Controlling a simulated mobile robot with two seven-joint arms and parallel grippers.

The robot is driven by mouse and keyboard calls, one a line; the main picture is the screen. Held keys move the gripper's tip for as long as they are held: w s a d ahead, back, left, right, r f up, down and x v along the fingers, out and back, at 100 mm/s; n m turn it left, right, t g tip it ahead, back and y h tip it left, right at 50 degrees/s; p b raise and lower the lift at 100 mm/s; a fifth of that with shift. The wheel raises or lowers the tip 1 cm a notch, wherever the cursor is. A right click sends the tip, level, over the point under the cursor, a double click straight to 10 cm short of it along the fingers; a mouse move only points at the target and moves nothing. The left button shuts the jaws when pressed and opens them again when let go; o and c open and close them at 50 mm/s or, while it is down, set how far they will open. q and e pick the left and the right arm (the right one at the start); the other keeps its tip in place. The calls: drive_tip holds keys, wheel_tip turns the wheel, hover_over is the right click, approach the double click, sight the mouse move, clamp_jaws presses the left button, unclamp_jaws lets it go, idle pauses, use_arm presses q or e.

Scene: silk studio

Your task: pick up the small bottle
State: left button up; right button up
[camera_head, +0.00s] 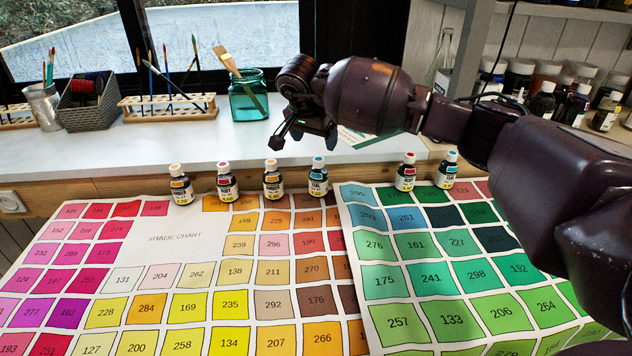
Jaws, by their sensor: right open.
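Several small dye bottles with white labels stand upright in a row at the back edge of the colour charts. From the left they are an orange-capped bottle (180,184), a red-capped bottle (227,181), another orange-capped bottle (272,179), a blue-capped bottle (318,177), a red-capped bottle (405,172) and a teal-capped bottle (448,169). I cannot tell which one the task means. My right gripper (302,142) is open and empty, pointing down above and behind the row, near the second orange-capped and the blue-capped bottles. My left gripper is not in view.
Two shade charts (180,237) cover the table. Behind is a white sill (60,155) with a teal glass jar (248,98), wooden brush racks (165,108), a grey basket (88,103) and a metal cup (43,105). Dark bottles (542,100) crowd the right shelf.

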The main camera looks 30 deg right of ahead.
sight(317, 160)
drive_tip(key=b+x, duration=0.1)
drive_tip(key=x, duration=0.4)
drive_tip(key=shift+a+f, duration=0.1)
drive_tip(key=shift+f, duration=0.2)
drive_tip(key=shift+w+f, duration=0.1)
drive_tip(key=shift+f, duration=0.5)
drive_tip(key=b+x, duration=0.1)
drive_tip(key=x, duration=0.2)
drive_tip(key=shift+f+b, duration=0.3)
drive_tip(key=shift+f, duration=0.1)
drive_tip(key=shift+w+f, duration=0.2)
drive_tip(key=shift+f, duration=0.1)
drive_tip(key=shift+r, duration=0.2)
drive_tip(key=c, duration=1.3)
